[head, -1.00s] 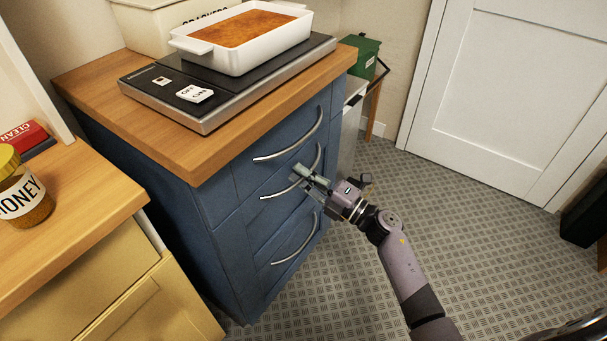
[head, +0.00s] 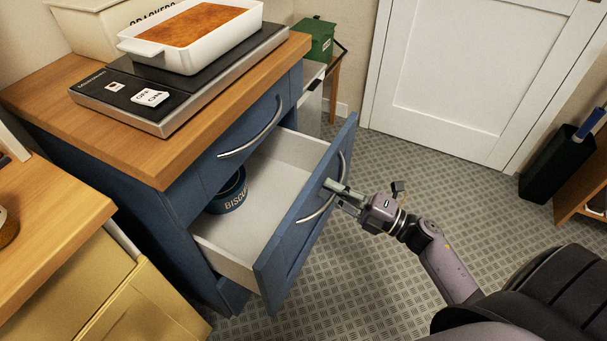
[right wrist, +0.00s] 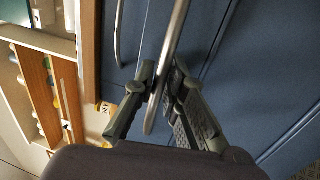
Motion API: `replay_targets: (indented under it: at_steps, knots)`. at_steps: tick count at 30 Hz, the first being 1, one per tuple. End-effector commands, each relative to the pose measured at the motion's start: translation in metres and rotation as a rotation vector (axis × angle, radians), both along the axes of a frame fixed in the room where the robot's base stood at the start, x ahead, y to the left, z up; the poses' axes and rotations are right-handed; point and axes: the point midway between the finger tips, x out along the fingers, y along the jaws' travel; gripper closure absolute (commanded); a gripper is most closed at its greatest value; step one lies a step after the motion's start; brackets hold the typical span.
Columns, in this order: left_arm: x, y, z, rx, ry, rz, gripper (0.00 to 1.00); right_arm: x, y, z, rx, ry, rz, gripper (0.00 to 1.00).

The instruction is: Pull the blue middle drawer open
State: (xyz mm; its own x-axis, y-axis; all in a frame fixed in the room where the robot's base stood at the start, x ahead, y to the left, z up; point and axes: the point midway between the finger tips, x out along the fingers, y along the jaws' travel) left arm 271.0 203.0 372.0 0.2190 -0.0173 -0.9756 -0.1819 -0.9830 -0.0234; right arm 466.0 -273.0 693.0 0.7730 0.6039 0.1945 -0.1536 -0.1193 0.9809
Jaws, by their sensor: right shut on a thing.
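The blue middle drawer (head: 308,222) of the blue cabinet stands well open, its white inside showing. A blue round tin (head: 230,192) with the letters "BISCU" showing is inside at the left. My right gripper (head: 338,190) is shut on the drawer's curved silver handle (head: 322,208). In the right wrist view the handle (right wrist: 172,55) passes between the two fingers (right wrist: 160,95). My left gripper is not in view.
The cabinet's wooden top (head: 150,150) carries a hob (head: 180,95) with a white baking dish (head: 195,48). A yellow-fronted unit (head: 110,290) stands at the left. The patterned floor (head: 400,160) right of the drawer is clear. A white door (head: 460,80) is behind.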

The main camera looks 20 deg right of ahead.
Motion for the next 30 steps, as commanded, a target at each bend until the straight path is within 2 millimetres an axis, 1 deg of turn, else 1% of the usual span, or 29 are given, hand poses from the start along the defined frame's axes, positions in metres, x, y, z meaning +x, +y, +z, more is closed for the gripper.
replay_targets:
  at_steps: [1,6,12,15,21,30]
  knots:
    - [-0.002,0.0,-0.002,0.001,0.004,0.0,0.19,-0.013,-0.009,-0.002,-0.003,0.008,-0.002,1.0]
    - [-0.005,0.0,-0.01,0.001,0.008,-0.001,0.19,-0.048,-0.037,-0.002,-0.002,0.007,-0.002,1.0]
    - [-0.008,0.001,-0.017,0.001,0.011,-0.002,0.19,-0.081,-0.064,-0.001,-0.001,0.005,-0.002,1.0]
    - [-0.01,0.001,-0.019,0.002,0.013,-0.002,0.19,-0.094,-0.073,-0.001,-0.001,0.004,-0.002,1.0]
    - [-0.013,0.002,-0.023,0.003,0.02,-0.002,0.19,-0.109,-0.086,-0.001,0.0,0.002,-0.002,1.0]
    - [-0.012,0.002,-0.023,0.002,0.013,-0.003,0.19,-0.115,-0.09,-0.001,0.0,0.0,-0.001,1.0]
